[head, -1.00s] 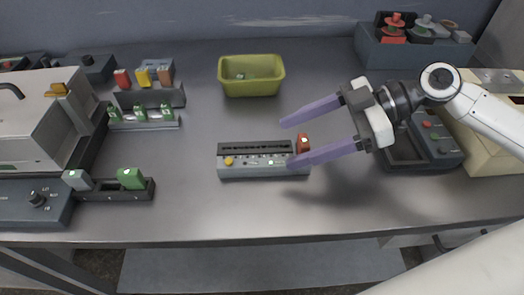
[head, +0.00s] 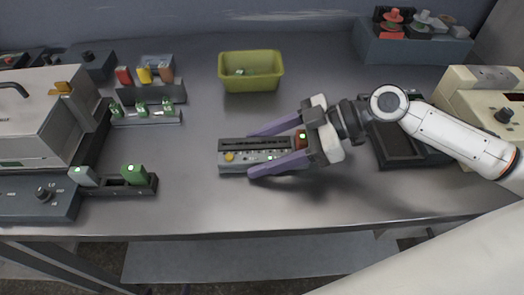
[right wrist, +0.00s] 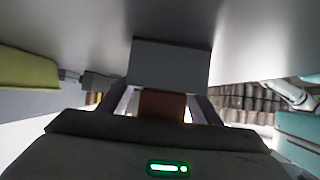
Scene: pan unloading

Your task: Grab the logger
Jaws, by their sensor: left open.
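A grey dock (head: 233,168) with a dark back strip and a yellow button lies mid-table in the head view. A red block (head: 301,141) stands at its right end; I take it as the logger, though no label is readable. My right gripper (head: 250,153) comes in from the right, open, its purple fingers passing along the far and near sides of the dock with the block between them. In the right wrist view the reddish block (right wrist: 162,104) shows between the fingers, with a grey surface (right wrist: 170,62) beyond. Finger contact cannot be told. My left gripper is not in view.
A yellow-green bin (head: 252,84) stands behind the dock. Racks with coloured blocks (head: 150,90) and green pieces (head: 145,115), and another holder (head: 115,185), are at left. A blue-grey bin (head: 410,50) stands at back right. The table front is clear.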

